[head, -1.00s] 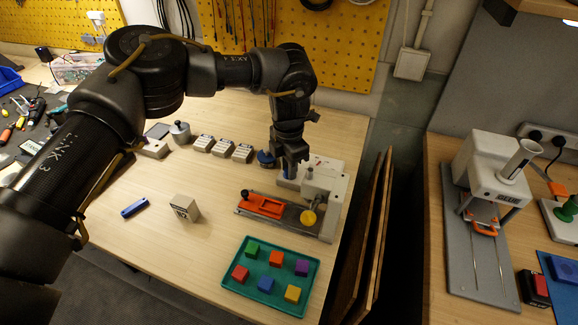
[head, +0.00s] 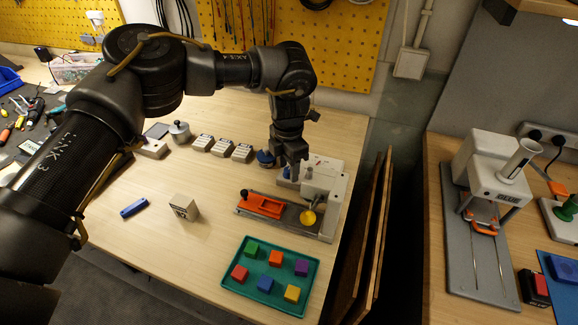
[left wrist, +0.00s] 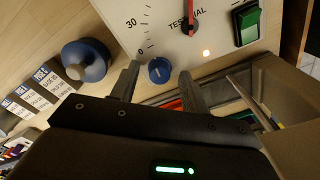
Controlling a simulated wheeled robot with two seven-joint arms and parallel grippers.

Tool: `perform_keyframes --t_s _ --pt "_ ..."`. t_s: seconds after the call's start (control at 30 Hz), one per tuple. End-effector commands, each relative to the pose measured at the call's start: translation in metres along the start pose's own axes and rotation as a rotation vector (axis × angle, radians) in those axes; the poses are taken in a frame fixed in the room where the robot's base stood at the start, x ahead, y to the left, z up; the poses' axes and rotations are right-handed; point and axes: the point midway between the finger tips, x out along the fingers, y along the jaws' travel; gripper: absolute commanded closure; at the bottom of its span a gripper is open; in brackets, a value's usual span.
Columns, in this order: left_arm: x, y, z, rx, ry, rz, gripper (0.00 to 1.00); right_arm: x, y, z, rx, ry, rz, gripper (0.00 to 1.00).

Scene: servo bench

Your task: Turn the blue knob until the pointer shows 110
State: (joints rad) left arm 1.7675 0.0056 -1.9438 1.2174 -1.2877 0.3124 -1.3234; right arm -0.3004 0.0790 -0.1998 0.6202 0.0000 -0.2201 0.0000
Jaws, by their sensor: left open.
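The blue knob (left wrist: 159,70) sits on the pale face of the test dial (left wrist: 160,25), below the scale. My left gripper (left wrist: 160,76) is open, with one fingertip to each side of the knob in the left wrist view; I cannot tell whether they touch it. My right gripper is not in view.
A larger blue round-topped object (left wrist: 87,60) stands left of the dial. A green switch (left wrist: 247,22) is on the dial's right. An orange part (head: 262,204) and a yellow knob (head: 308,217) are in front. A teal tray (head: 243,287) holds several coloured cubes.

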Motion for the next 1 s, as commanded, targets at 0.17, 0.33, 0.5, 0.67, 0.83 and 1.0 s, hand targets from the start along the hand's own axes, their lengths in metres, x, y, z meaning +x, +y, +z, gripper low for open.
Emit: perform_keyframes --t_s 0.17,0.33,0.5,0.67,0.83,1.0 --pt "-0.024 0.001 0.001 0.0 -0.004 0.003 0.54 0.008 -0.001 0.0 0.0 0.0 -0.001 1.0" --pt "-0.059 0.0 0.001 0.0 -0.003 0.003 0.54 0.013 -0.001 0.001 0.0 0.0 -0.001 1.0" --pt "-0.088 0.0 0.001 0.001 -0.002 0.001 0.54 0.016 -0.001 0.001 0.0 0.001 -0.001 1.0" --pt "-0.102 -0.001 0.001 0.001 0.0 0.0 0.54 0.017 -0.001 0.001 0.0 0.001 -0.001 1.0" --pt "-0.105 -0.001 0.0 0.001 0.001 -0.001 0.54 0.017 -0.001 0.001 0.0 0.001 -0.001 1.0" --pt "-0.105 -0.001 0.0 0.001 0.0 -0.001 0.54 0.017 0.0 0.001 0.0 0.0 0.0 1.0"
